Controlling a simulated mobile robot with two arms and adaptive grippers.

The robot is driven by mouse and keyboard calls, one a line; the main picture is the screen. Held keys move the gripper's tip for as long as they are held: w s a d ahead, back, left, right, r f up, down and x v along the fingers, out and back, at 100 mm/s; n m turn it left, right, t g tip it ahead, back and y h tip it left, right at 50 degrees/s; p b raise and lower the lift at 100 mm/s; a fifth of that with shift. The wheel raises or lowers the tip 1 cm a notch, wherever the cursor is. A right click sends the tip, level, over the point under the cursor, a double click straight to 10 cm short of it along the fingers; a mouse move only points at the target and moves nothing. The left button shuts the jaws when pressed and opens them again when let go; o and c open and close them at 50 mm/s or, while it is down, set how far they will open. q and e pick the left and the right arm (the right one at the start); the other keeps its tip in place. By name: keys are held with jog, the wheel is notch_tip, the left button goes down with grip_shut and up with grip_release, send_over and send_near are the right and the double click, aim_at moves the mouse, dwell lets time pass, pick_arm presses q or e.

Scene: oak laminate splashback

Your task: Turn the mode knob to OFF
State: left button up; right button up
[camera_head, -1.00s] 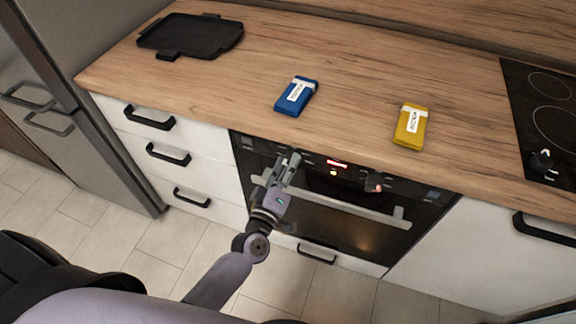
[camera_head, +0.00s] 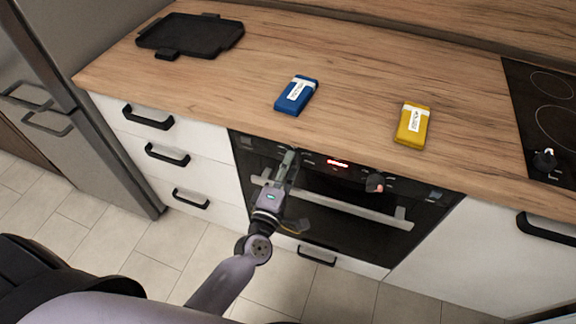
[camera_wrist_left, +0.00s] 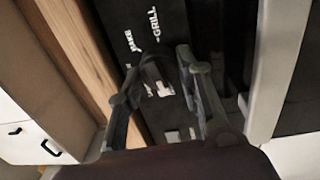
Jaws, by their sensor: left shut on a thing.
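The built-in oven (camera_head: 330,215) has a dark control panel below the worktop edge. My left gripper (camera_head: 288,156) is at the left part of this panel, its fingers pointing at it. In the left wrist view its fingers (camera_wrist_left: 158,72) are closed about the dark mode knob (camera_wrist_left: 151,78), with the white labels BAKE and GRILL beside it. The gripper hides this knob in the head view. Which mark the knob points at cannot be read. My right gripper is not in view.
A lit red display (camera_head: 338,163) and a second knob (camera_head: 374,182) lie to the right on the panel. The oven handle (camera_head: 345,207) runs just below. On the worktop (camera_head: 210,105) are a blue pack (camera_head: 297,95), a yellow pack (camera_head: 413,124) and a black tray (camera_head: 190,36).

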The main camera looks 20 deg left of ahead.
pick_arm(q)
jog(key=shift+f, duration=0.1)
dwell(0.3)
jog(key=o, duration=1.2)
jog(key=s, duration=1.2)
jog(key=shift+a+f, duration=0.15)
jog(key=shift+f, duration=0.1)
